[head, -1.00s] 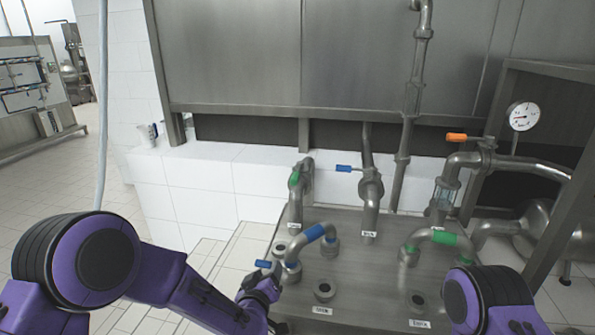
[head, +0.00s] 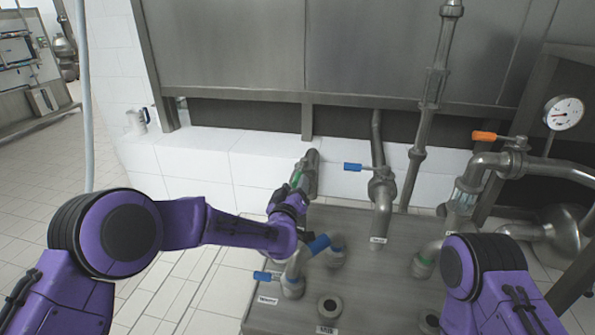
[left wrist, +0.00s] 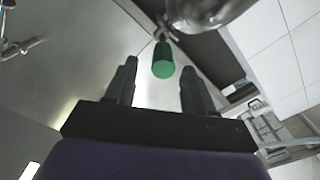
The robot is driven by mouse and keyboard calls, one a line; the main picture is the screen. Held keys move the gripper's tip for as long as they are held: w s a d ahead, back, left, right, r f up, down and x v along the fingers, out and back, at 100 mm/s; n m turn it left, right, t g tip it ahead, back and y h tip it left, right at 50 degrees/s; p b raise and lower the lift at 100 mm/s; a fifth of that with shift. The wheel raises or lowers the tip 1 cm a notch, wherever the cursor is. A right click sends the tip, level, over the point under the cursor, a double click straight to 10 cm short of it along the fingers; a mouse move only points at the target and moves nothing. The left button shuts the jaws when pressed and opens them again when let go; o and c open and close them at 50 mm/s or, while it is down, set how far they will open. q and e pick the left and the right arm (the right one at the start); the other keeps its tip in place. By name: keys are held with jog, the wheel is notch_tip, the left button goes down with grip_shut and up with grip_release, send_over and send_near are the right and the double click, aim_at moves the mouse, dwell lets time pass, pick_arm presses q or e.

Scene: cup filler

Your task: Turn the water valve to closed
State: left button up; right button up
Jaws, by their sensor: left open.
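My left gripper (head: 289,198) is open at the left pipe, close to its green valve handle (head: 297,178). In the left wrist view the green handle (left wrist: 163,60) lies ahead, between the two open fingers and apart from them. A back pipe carries a valve with a blue handle (head: 353,167) pointing left. Another blue handle (head: 262,276) is low at the front left, and an orange handle (head: 484,136) is on the right pipe. The pipe labels are too small to read, so I cannot tell which is the water valve. My right gripper is out of view.
A curved pipe with a blue band (head: 319,244) stands just below my left gripper. A steel base (head: 365,285) carries the pipes and open ports. A pressure gauge (head: 564,112) is at the right. The tiled floor (head: 180,285) at left is clear.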

aim_at(299, 175)
pick_arm(q)
jog(key=x, duration=0.3)
jog(key=p+x, duration=0.1)
jog(key=x, duration=0.1)
jog(key=shift+w+f, duration=0.15)
jog(key=shift+f, duration=0.15)
jog(key=shift+w+d+r, duration=0.1)
jog(key=shift+w+r, duration=0.05)
jog(key=shift+w, duration=0.4)
jog(key=shift+w, duration=0.15)
grip_shut()
